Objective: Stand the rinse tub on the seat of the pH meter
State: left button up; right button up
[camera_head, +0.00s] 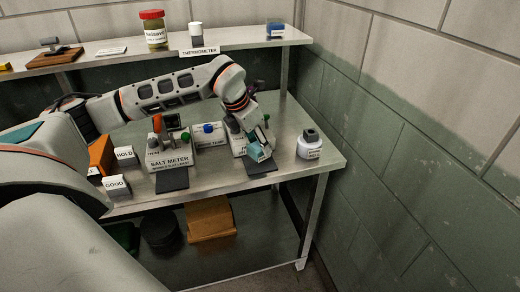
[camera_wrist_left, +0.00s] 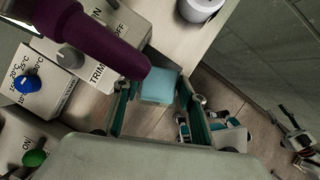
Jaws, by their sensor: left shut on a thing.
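My left gripper (camera_head: 262,150) is shut on the rinse tub, a small pale teal block-like vessel (camera_head: 257,153). The tub also shows between the fingers in the left wrist view (camera_wrist_left: 160,86). In the head view it is over the dark seat pad (camera_head: 261,169) in front of the rightmost meter, apparently the pH meter (camera_head: 237,142). I cannot tell whether the tub touches the pad. That meter's name is hidden by my arm; its TRIM knob and switch panel (camera_wrist_left: 92,68) show in the wrist view beside a thick purple part (camera_wrist_left: 95,38).
The salt meter (camera_head: 169,157) with its own dark pad (camera_head: 172,180) stands left. A blue-knobbed control box (camera_head: 208,136) stands between the meters. A white bottle (camera_head: 310,145) stands close on the right, near the bench edge. HOLD (camera_head: 125,157) and GOOD (camera_head: 116,187) signs are at left.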

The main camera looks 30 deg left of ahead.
aim_at(260, 152)
pick_arm(q)
jog(key=shift+w+d, duration=0.2)
jog(key=shift+w, duration=0.15)
jog(key=shift+a+f+p, duration=0.1)
jog(key=shift+f+p, duration=0.2)
jog(key=shift+f, duration=1.45)
jog(key=shift+f, duration=0.15)
jog(key=o, duration=1.2)
